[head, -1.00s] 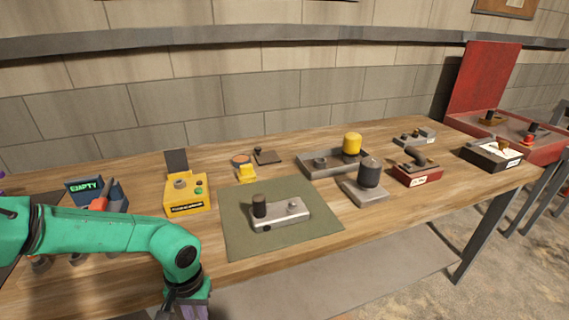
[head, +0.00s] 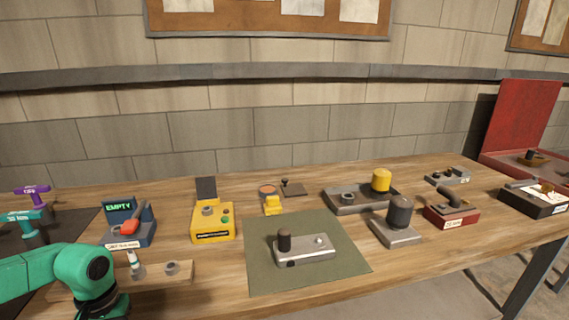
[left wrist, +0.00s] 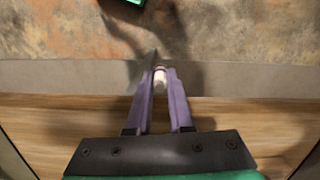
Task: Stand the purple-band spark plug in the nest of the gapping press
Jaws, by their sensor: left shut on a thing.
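My left gripper (left wrist: 159,85) is shut on a small pale piece (left wrist: 160,76) between its purple fingertips. This looks like the spark plug, but its band colour does not show. In the head view my green left arm enters at the lower left and its fingers are out of sight. A blue unit (head: 147,232) with an "EMPTY" display and a red lever appears to be the gapping press; its label is too small to read surely, and I cannot make out its nest. Another white-topped plug (head: 133,262) stands in a wooden rack (head: 152,284) in front of it. My right gripper is not in view.
A yellow box (head: 213,232) with a round socket stands right of the blue unit. A green mat (head: 262,270) bears a grey block. Purple (head: 32,190) and teal (head: 22,217) T-handled tools are at the far left. Bare wood lies between the rack and mat.

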